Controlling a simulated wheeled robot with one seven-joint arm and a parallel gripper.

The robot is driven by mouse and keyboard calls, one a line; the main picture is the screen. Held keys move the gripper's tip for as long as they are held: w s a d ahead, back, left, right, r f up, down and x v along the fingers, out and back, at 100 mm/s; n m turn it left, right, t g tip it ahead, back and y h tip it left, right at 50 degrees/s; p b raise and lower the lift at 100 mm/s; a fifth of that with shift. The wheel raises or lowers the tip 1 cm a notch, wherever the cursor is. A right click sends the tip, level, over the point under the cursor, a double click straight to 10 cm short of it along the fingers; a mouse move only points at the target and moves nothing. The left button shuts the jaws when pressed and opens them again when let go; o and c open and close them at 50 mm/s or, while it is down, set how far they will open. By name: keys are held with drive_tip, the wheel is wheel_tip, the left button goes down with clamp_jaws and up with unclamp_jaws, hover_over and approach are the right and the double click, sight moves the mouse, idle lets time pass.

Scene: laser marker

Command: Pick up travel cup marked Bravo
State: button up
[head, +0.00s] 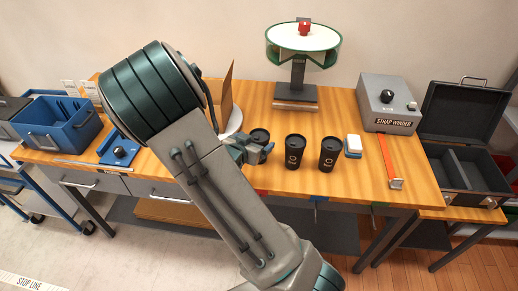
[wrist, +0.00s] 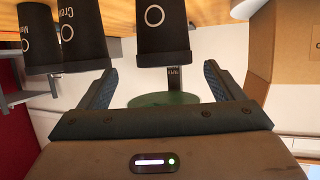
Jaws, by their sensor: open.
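Three dark travel cups stand in a row on the wooden table: a left cup (head: 260,134), a middle cup (head: 295,152) and a right cup (head: 329,154). Their names are too small to read in the head view. My gripper (head: 265,152) is open and empty, in front of the left cup and partly hiding it. In the wrist view, one cup with a ring mark (wrist: 160,35) is centred ahead of the open fingers (wrist: 160,85); its name is not visible. Two other cups (wrist: 82,35) show to the left there with partly cut lettering, neither reading Bravo.
A white-topped block (head: 353,146) stands right of the cups. Behind is a round green-rimmed stand (head: 297,95) with a red item on top. A cardboard box (head: 226,95) and blue bin (head: 62,125) are left. A grey strap winder (head: 388,105) and black case (head: 463,130) are right.

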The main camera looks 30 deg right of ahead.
sight(257, 138)
drive_tip(key=shift+w+p+x, duration=0.2)
drive_tip(key=shift+p+x, duration=0.35)
drive_tip(key=shift+x, duration=2.35)
drive_tip(key=shift+a, duration=0.25)
drive_tip(key=c, duration=0.8)
